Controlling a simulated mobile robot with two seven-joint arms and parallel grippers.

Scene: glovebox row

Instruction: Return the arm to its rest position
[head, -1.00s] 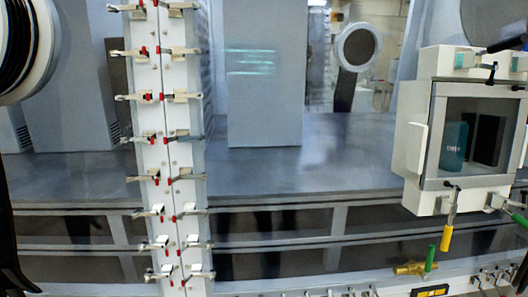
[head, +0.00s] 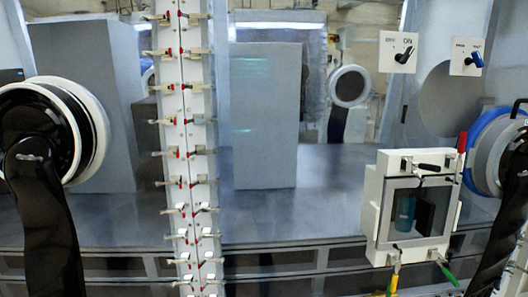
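Neither of my grippers nor any part of my arms can be made out in the head view. A black glove sleeve (head: 45,215) hangs from a round white port (head: 92,125) at the left. Another dark sleeve (head: 505,235) hangs at the right edge below a blue-ringed port (head: 480,150). Whether anything is held cannot be seen.
A white windowed box (head: 374,205) with a teal container (head: 405,213) inside juts out at the right. A clamp-lined white column (head: 186,130) stands left of centre. Two switch plates (head: 397,52) (head: 468,57) sit at upper right. A grey block (head: 266,115) stands behind the glass.

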